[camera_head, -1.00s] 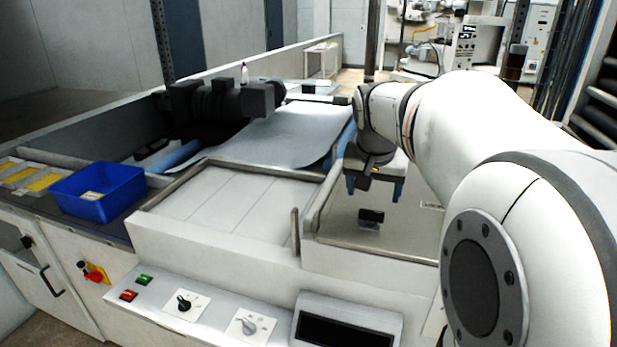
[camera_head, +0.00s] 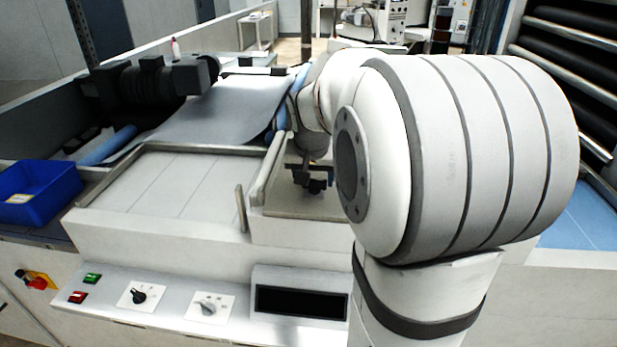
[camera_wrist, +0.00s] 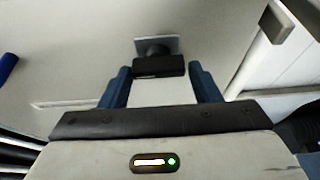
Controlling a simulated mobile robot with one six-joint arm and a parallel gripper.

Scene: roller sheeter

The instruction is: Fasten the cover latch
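The cover latch is a black block-shaped handle (camera_wrist: 159,67) on a small grey plate, set on the pale cover panel (camera_wrist: 85,55). In the wrist view my gripper (camera_wrist: 160,72) is open, with one blue finger on each side of the handle and a narrow gap on both sides. The handle lies level across the picture, between or just beyond the fingertips; the exact depth is hard to tell. In the head view my gripper (camera_head: 313,175) is down at the latch, and my arm hides part of the cover panel (camera_head: 275,205).
A raised metal rim (camera_head: 268,170) and a short upright post (camera_head: 241,208) stand left of the panel. A blue bin (camera_head: 40,200) is at far left. The control strip with knobs (camera_head: 207,306) and a dark display (camera_head: 301,301) lies in front. The flat tray (camera_head: 165,190) is clear.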

